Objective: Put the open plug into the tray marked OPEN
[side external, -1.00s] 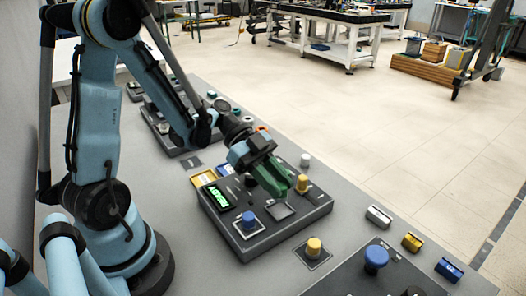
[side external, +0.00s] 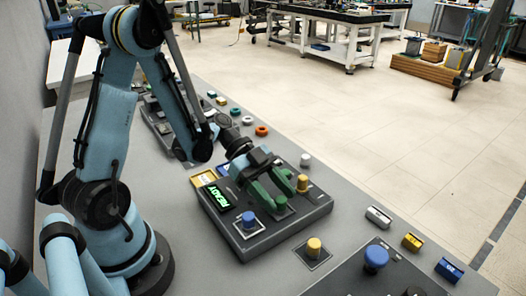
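My gripper (side external: 281,200) has its two green fingers spread apart, low over the dark console (side external: 268,236). A small green piece (side external: 281,204) stands on the console's square pad between or just beyond the fingertips; I cannot tell whether they touch it. A blue knob-like plug (side external: 249,219) and a yellow one (side external: 302,184) stand on the same console. A lit green display (side external: 219,198) reads READY. A yellow-edged tray (side external: 203,178) and a blue-edged tray (side external: 222,169) lie at the console's far left. Their markings are too small to read, and no plug is identifiable as open.
A white cap (side external: 305,160) stands behind the console. Another yellow plug (side external: 314,246) sits on a square pad in front. White (side external: 378,216), yellow (side external: 412,242) and blue (side external: 449,269) blocks line the right edge. A second console (side external: 340,285) with a blue knob is nearest.

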